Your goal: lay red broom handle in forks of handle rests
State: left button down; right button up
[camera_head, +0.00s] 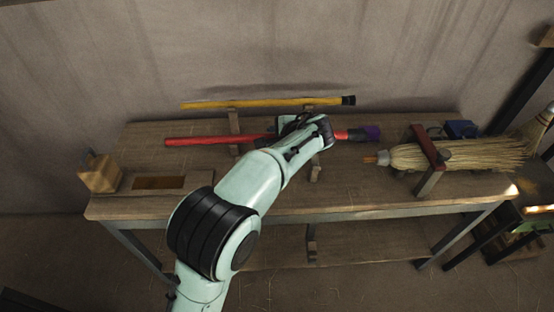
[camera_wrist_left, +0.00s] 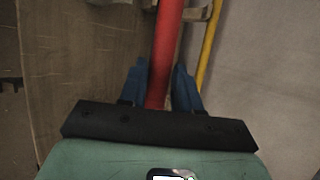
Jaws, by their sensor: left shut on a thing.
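In the left wrist view the red handle (camera_wrist_left: 166,50) runs between the two blue fingers (camera_wrist_left: 158,88). Two wooden handle rests show, the left one (camera_head: 234,124) and the right one (camera_head: 316,170). A yellow handle (camera_head: 240,103) lies across their back. My arm hides part of the right rest. I cannot tell whether the red handle touches the forks.
The workbench (camera_head: 150,145) stands against a wall. A straw broom (camera_head: 470,155) lies at the right under a dark red clamp frame (camera_head: 428,150). A blue block (camera_head: 461,129) is behind it. A wooden block (camera_head: 99,172) and a recessed tray (camera_head: 185,182) are at the left.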

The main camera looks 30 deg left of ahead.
pick_arm(q)
jog(key=shift+w+a+r, duration=0.15)
jog(key=shift+r, duration=0.25)
jog(key=shift+f+b, duration=1.2)
jog(key=shift+f, duration=0.3)
notch_tip(320, 180, down, 9)
jog(key=b, duration=0.6)
jog(key=shift+r, duration=0.2)
pick_arm(e)
notch_tip(320, 180, down, 8)
jog(key=shift+w+r+t, duration=0.2)
jog(key=shift+w+t, duration=0.1)
jog(key=shift+w, duration=0.1)
jog(key=shift+r, duration=0.2)
pick_arm(q)
jog(key=c, duration=0.7)
grip_release()
